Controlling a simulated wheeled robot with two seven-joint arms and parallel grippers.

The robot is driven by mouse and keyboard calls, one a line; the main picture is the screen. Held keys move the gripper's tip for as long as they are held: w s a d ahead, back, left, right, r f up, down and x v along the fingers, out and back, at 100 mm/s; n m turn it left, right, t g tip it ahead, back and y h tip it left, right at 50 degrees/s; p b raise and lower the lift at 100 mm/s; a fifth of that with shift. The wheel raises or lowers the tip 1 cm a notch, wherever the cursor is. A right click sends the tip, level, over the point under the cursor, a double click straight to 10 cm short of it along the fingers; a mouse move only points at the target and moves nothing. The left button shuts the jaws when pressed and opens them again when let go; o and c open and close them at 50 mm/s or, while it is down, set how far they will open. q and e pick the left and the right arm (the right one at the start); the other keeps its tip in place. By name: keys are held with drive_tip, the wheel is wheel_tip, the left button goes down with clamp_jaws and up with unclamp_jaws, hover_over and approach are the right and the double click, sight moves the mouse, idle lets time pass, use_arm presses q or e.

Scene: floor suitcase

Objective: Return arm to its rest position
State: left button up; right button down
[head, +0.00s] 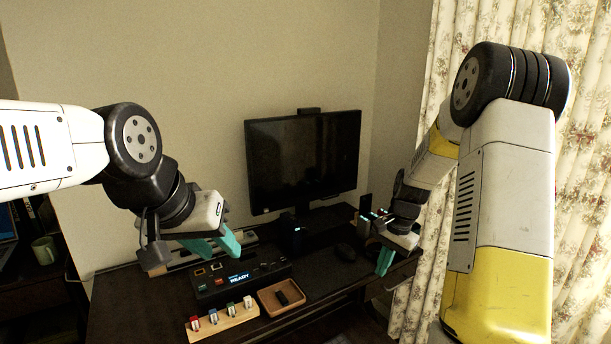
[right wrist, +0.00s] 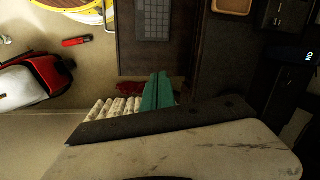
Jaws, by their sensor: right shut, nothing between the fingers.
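My right gripper (head: 385,262) has its teal fingers together and empty, hanging at the right end of the dark desk (head: 130,310) in the head view. In the right wrist view its shut fingers (right wrist: 156,92) point away, above the desk's edge and floor. My right arm is bent, its yellow and white links filling the right side. My left gripper (head: 222,245) comes in from the left, over the desk's back left part. Its teal fingers look apart with nothing seen between them.
A monitor (head: 303,160) stands at the desk's back. A READY panel (head: 240,283), a wooden block with several coloured pieces (head: 222,322) and a wooden tray (head: 268,305) lie on the desk. Flowered curtains (head: 585,190) hang right. A red and white bag (right wrist: 45,78) lies on the floor.

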drive_tip(key=s+a+r+n+t, duration=0.2)
drive_tip(key=s+r, duration=0.3)
drive_tip(key=r, duration=0.3)
drive_tip(key=s+a+r+n+t, duration=0.1)
drive_tip(key=s+a+r+n, duration=0.15)
drive_tip(key=s+r, duration=0.45)
drive_tip(key=s+a+r+n+t, duration=0.2)
drive_tip(key=s+r+n, duration=0.2)
drive_tip(key=s+r, duration=0.3)
drive_tip(key=s, duration=0.3)
drive_tip(key=shift+s+a+r+n+t, duration=0.2)
drive_tip(key=shift+s+r+n+t, duration=0.1)
drive_tip(key=shift+s+r+n, duration=0.1)
